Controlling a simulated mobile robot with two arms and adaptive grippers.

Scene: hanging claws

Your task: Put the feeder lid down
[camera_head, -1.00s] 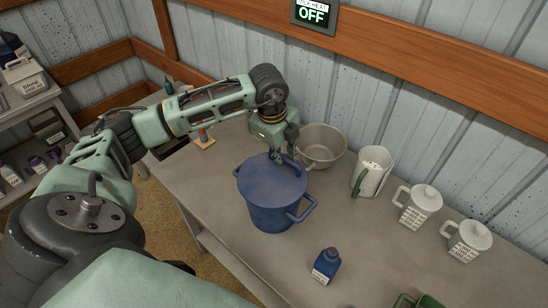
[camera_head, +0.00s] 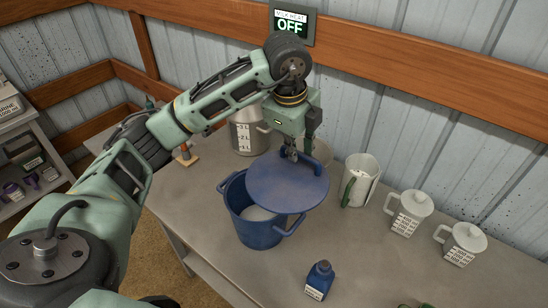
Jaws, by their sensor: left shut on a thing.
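The blue round feeder lid (camera_head: 287,187) is held in the air, lifted off the blue feeder bucket (camera_head: 258,230). My left gripper (camera_head: 291,152) is shut on the lid near its middle. The lid is above the bucket's right side and covers part of its opening in this view. White content shows inside the bucket. The bucket stands upright on the grey table (camera_head: 375,260), with a blue side handle. My right gripper is not in view.
A small blue bottle (camera_head: 320,281) stands in front on the table. A metal measuring container (camera_head: 249,137) stands behind the bucket. Table around the bottle is clear.

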